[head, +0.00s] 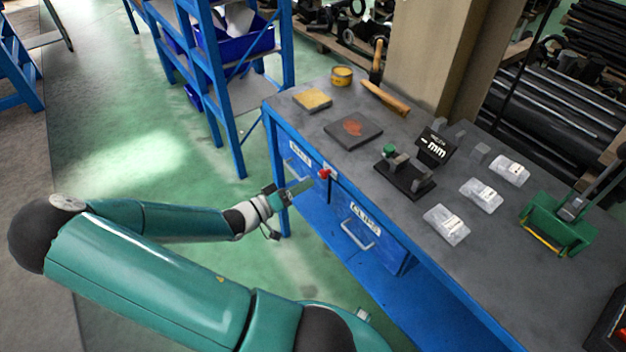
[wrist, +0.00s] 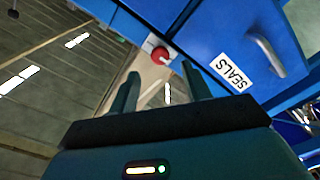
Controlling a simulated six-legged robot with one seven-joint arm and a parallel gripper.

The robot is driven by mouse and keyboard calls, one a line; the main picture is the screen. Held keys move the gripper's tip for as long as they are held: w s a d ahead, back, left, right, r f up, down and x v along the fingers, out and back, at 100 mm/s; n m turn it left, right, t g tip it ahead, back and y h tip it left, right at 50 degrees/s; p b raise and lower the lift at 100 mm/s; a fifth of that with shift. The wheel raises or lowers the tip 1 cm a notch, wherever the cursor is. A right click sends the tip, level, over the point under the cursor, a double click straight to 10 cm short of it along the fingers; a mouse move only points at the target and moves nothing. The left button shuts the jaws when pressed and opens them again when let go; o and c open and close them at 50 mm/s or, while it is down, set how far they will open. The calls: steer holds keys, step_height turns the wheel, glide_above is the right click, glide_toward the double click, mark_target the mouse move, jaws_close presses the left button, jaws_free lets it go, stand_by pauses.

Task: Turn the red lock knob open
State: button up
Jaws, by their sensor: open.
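The red lock knob (head: 325,173) sits on the front of the blue workbench, between two labelled drawers. In the wrist view the red knob (wrist: 160,54) shows beyond and between my two fingers, with a pale plate beside it. My gripper (head: 303,186) is open just left of the knob in the head view. Its two fingertips also show in the wrist view (wrist: 161,72), apart and empty. I cannot tell whether a finger touches the knob. The drawer labelled SEALS (wrist: 262,40) has a grey handle.
A second drawer (head: 362,226) with a handle is right of the knob. The grey bench top (head: 400,150) holds a dark block with a display, several clear bags (head: 447,225) and a green tool (head: 556,222). A blue shelf rack (head: 232,80) stands behind my arm. Green floor is open at left.

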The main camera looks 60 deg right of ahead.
steer(key=v, duration=0.8)
steer(key=shift+a, duration=0.1)
steer(key=w+a+r+n+t+y, duration=0.1)
steer(key=a+r+n+t+y, duration=0.15)
steer(key=a+y, duration=0.45)
steer(key=w+a+r+n+t+y, duration=0.2)
steer(key=a+r+y, duration=0.15)
steer(key=a, duration=0.55)
steer(key=s+a+r+n+t+y, duration=0.1)
steer(key=a+r+n+t, duration=0.3)
steer(key=r, duration=0.5)
steer(key=s+a+r+n+t+y, duration=0.1)
steer(key=a+r+n+t+y, duration=0.3)
steer(key=a+r, duration=0.5)
steer(key=shift+s+a+r+n+t, duration=0.2)
steer(key=shift+s+r+n+t, duration=0.1)
steer(key=shift+n+t, duration=0.25)
steer(key=shift+y, duration=0.25)
